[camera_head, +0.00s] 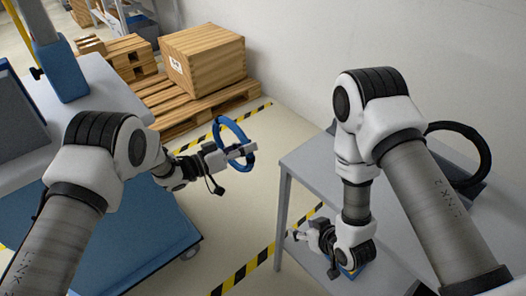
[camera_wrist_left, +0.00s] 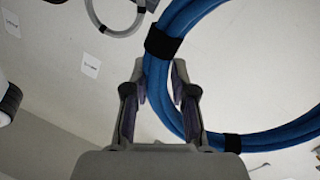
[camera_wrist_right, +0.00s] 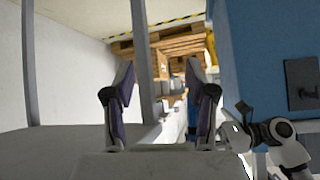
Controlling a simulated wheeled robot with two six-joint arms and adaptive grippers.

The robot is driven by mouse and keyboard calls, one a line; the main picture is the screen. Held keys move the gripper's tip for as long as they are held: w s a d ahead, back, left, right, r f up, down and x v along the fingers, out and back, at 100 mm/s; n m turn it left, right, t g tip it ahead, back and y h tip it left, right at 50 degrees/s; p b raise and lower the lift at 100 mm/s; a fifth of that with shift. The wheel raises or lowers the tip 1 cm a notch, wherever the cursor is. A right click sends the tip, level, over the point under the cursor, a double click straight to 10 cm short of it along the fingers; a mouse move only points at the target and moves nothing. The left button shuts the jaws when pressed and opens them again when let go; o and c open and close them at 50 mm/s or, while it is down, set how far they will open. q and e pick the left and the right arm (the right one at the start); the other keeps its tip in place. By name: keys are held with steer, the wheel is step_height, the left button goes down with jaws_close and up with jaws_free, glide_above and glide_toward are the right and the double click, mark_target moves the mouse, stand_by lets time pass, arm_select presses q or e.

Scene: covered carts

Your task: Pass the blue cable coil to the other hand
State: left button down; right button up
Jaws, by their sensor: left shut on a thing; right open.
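The blue cable coil (camera_head: 231,126) hangs in the air above the floor, between the two carts, in the head view. My left gripper (camera_head: 238,152) is shut on its rim. In the left wrist view the coil (camera_wrist_left: 190,18) passes between the left fingers (camera_wrist_left: 160,78), with black straps around it; part of the loop is cut off by the frame. My right gripper (camera_head: 300,236) is open and empty, low beside the right grey table, apart from the coil. Its spread fingers (camera_wrist_right: 163,75) show in the right wrist view with nothing held between them.
The grey table (camera_head: 305,160) at right carries a black ring (camera_head: 462,127). A blue cart (camera_head: 165,235) stands at left. A wooden crate (camera_head: 205,60) sits on pallets (camera_head: 190,105) at the back. Striped tape (camera_head: 240,280) crosses the floor. A grey coil (camera_wrist_left: 118,32) shows in the left wrist view.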

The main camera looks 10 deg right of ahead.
steer(key=w+a+r+n+t+y, duration=0.25)
steer(key=w+a+r+t, duration=0.2)
steer(key=w+r, duration=0.4)
arm_select(q)
steer(key=shift+r, duration=0.1)
arm_select(e)
steer(key=n+t+y, duration=0.1)
steer(key=t+y, duration=0.1)
steer(key=y, duration=0.2)
glide_toward(233, 127)
steer(key=x, duration=0.9)
steer(key=shift+a, duration=0.1)
jaws_close()
arm_select(q)
steer(key=c, duration=0.9)
jaws_free()
steer(key=shift+o, duration=0.2)
